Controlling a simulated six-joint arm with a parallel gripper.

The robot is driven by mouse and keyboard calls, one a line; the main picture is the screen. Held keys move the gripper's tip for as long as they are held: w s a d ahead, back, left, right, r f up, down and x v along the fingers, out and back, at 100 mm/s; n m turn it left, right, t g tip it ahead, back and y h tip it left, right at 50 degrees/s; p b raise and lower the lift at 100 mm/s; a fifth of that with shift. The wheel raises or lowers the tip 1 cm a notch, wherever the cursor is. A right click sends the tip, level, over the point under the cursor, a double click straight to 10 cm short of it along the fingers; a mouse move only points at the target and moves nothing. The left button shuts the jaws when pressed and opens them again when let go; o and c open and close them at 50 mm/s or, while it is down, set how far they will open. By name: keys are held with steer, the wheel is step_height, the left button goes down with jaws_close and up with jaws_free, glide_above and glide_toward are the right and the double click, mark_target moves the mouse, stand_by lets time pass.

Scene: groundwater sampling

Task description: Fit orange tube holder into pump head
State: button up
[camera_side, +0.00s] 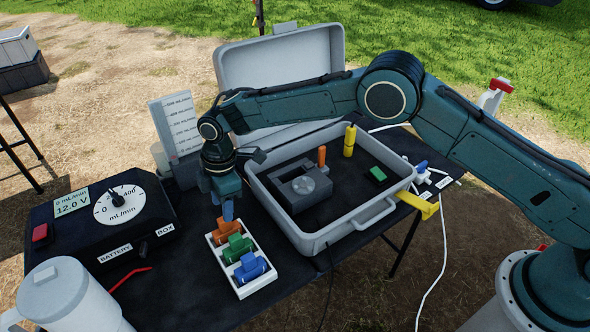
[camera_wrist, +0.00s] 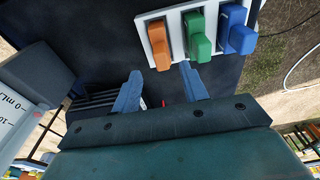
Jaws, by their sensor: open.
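The orange tube holder (camera_side: 227,232) sits in the white rack (camera_side: 254,287), at the end farthest from the side camera. It also shows in the wrist view (camera_wrist: 158,47), just ahead of my fingertips and roughly in line with the gap between them. My gripper (camera_side: 228,212) points down above the orange holder; its two blue fingers (camera_wrist: 161,70) are apart with nothing between them. In the side view I cannot tell the exact clearance. The grey block with a round disc, apparently the pump head (camera_side: 305,187), lies inside the open case (camera_side: 330,233).
Green (camera_side: 237,248) and blue (camera_side: 250,267) holders share the rack. The case has an upright orange post (camera_side: 322,156), a yellow cylinder (camera_side: 349,140) and a green block (camera_side: 378,174). A battery box (camera_side: 100,222), graduated container (camera_side: 178,124) and grey jug (camera_side: 65,297) stand nearby.

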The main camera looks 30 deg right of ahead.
mark_target(226, 230)
steer(key=shift+s+a+f, duration=0.1)
steer(key=shift+a+f, duration=0.05)
steer(key=shift+f, duration=1)
steer(key=shift+a+f, duration=0.1)
steer(key=shift+f, duration=1)
jaws_close()
